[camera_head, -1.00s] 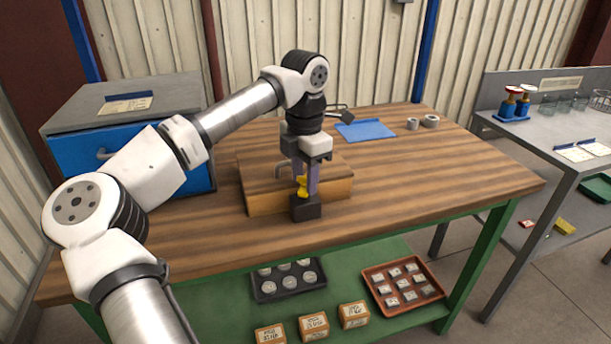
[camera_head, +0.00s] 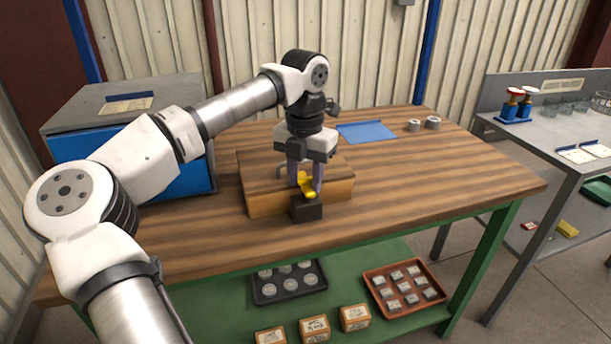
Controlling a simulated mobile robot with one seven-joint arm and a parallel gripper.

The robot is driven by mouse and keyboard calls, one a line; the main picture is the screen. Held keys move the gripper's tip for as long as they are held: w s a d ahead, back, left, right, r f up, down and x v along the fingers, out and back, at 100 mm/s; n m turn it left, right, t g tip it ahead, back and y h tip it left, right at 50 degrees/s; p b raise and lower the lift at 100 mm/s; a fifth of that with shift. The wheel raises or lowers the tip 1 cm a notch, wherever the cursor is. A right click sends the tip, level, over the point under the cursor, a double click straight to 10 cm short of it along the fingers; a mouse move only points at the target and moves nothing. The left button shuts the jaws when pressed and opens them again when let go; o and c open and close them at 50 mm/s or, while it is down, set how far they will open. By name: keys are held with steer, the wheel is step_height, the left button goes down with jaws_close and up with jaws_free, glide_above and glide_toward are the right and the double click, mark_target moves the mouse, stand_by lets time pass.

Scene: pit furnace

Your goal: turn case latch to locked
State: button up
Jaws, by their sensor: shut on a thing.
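The fingers hide parts of the latch, and I cannot read any lock marking.
A blue-fronted cabinet (camera_head: 185,181) stands left of the case. A blue sheet (camera_head: 367,131) and two grey rings (camera_head: 432,122) lie at the back right. The right half of the bench (camera_head: 440,175) is clear. Trays and boxes (camera_head: 354,317) fill the green lower shelf.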

mark_target(303, 181)
steer(key=shift+w+a+r, duration=0.15)
steer(key=shift+w+r, duration=0.05)
steer(key=o, duration=0.8)
steer(key=shift+c, duration=0.2)
steer(key=shift+o, duration=0.6)
steer(key=shift+f, duration=0.15)
steer(key=shift+s, duration=0.1)
step_height(303, 181, up, 14)
